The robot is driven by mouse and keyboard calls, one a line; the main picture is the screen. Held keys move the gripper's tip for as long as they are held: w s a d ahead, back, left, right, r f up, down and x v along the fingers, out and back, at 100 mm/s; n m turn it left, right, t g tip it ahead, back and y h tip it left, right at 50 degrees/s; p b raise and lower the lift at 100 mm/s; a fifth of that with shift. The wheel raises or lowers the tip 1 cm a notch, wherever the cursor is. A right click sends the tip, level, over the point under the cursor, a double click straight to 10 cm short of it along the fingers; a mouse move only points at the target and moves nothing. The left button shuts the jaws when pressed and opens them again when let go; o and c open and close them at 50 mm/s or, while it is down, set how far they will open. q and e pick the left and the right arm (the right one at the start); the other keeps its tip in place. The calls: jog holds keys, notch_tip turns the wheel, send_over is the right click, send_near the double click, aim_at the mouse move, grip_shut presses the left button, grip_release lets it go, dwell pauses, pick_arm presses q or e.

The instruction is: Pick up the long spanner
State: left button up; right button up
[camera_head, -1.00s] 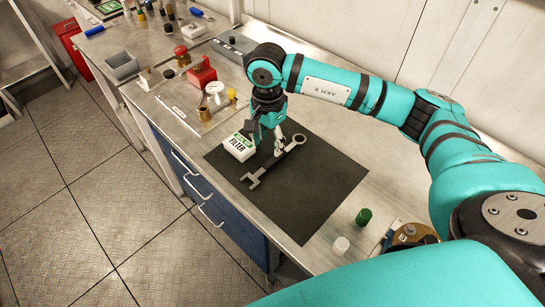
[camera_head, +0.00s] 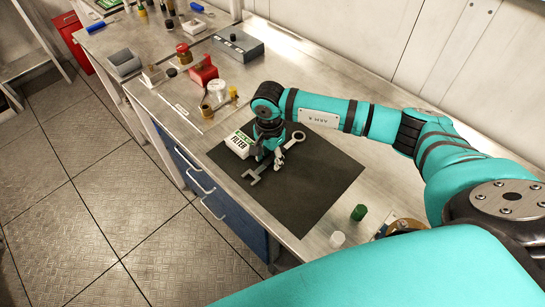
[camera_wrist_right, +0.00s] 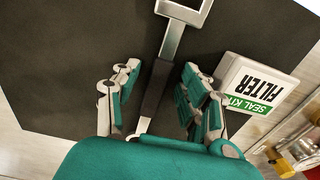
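The long spanner (camera_head: 253,176) lies on the dark mat (camera_head: 318,188). In the head view its forked end points to the lower left and its ring end to the upper right. My right gripper (camera_head: 272,163) is low over the spanner's middle and hides part of it. In the right wrist view, the spanner's shaft (camera_wrist_right: 156,90) runs between the two fingers of my right gripper (camera_wrist_right: 158,88). The fingers are apart, with a gap on each side of the shaft. My left gripper is in neither view.
A white filter box (camera_head: 239,144) sits close beside the right gripper; it also shows in the right wrist view (camera_wrist_right: 256,84). A green cap (camera_head: 358,212) and a white cap (camera_head: 338,239) stand near the mat's right. The mat's right part is clear.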

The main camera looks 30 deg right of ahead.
grip_shut()
jog(key=shift+r, duration=0.15)
